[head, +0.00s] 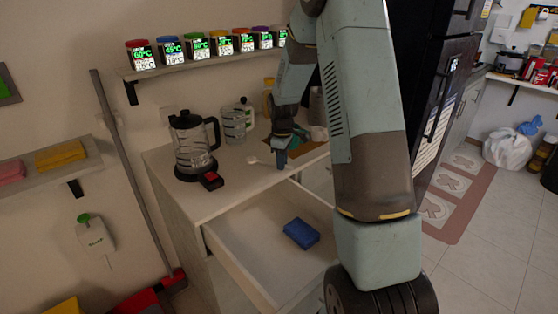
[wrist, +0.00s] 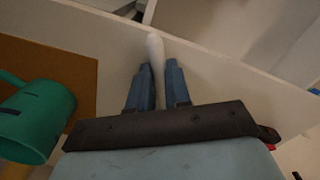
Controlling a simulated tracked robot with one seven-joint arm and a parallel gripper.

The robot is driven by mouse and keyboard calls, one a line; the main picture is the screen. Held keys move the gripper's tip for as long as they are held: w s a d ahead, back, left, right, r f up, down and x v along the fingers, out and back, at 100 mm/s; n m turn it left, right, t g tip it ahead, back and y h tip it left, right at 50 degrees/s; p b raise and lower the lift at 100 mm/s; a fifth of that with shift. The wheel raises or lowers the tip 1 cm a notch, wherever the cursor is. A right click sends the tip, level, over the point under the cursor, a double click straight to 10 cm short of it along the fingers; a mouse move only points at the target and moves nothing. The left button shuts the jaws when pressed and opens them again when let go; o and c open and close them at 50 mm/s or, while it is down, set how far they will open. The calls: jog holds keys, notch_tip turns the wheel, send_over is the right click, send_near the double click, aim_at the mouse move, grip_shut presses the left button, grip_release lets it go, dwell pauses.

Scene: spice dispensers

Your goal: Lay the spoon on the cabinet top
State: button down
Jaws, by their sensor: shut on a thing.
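My gripper (head: 281,160) is low over the cabinet top (head: 233,180), near its front edge. It is shut on a white spoon (head: 257,161), whose pale end sticks out to the left of the fingers. In the wrist view, the white spoon (wrist: 155,48) stands out between the two blue fingers of my gripper (wrist: 157,75). The part between the fingers is mostly hidden. I cannot tell whether the spoon touches the cabinet top.
A black coffee maker (head: 190,143) and a clear jar (head: 234,125) stand on the cabinet top. Below, an open drawer (head: 250,226) holds a blue sponge (head: 301,233). A shelf of spice dispensers (head: 197,49) hangs above.

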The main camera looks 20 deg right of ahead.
jog(key=c, duration=1)
grip_release()
jog(key=shift+r, duration=6.85)
